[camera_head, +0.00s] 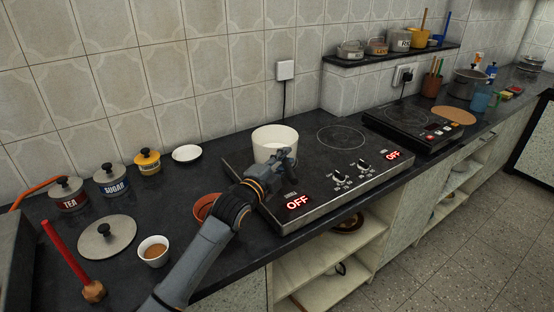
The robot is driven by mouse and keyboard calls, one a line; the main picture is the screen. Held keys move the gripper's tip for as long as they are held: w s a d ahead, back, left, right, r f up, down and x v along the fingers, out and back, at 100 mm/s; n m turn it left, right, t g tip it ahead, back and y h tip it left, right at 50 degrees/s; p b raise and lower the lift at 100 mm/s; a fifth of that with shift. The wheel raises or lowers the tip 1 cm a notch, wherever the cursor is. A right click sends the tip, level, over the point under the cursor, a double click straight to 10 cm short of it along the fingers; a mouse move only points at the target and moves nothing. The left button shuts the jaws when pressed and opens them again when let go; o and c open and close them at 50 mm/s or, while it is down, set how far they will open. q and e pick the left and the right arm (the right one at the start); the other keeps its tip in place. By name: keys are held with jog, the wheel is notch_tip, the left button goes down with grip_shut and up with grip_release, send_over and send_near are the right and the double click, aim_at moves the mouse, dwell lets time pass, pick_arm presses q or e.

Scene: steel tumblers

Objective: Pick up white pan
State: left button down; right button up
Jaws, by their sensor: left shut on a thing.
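The white pan (268,137) stands upright on the left burner of the two-burner hotplate (327,190), near its back left part. My left arm comes in from the bottom left, and its gripper (285,160) is at the pan's front right side. The gripper is shut on the pan, likely at its handle, which the fingers hide. The pan's inside looks pale and empty from this angle. My right gripper is not in view.
A lid (107,236), a small cup of brown liquid (153,251), labelled jars (112,181) and a white saucer (187,153) stand on the left. A reddish bowl (204,207) is partly behind my arm. A second cooker (408,124) stands right.

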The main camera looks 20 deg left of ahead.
pick_arm(q)
jog(key=shift+r, duration=0.35)
jog(key=shift+r, duration=0.75)
jog(key=s+a+r, duration=0.3)
jog(key=s+r, duration=0.8)
jog(key=s, duration=0.2)
jog(key=shift+s+a, duration=0.2)
jog(key=shift+a, duration=0.15)
jog(key=shift+a, duration=0.1)
dwell(0.4)
